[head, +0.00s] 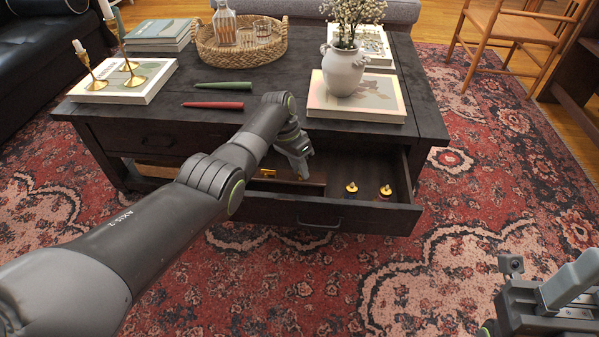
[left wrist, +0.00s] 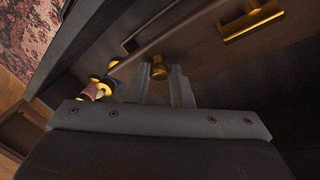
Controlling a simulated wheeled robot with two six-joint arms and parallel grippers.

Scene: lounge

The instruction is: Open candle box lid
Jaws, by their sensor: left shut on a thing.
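The candle box (head: 312,187) is a brown wooden box in the left part of the open drawer (head: 385,218); my arm partly hides it. A brass fitting (head: 268,173) shows on it, left of my gripper. My left gripper (head: 303,177) reaches down into the drawer at the box. In the left wrist view, its fingers (left wrist: 162,88) are shut on a small brass knob (left wrist: 158,68) by the brown wooden surface, and a brass bar (left wrist: 251,20) lies above right. Any lid gap is hard to make out. My right gripper (head: 548,300) is at the lower right, away from the table.
On the black table (head: 150,118), a green candle (head: 223,87), a red candle (head: 213,105) and a white vase (head: 344,70) on a book (head: 385,108) are near my left arm. Patterned rug lies in front.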

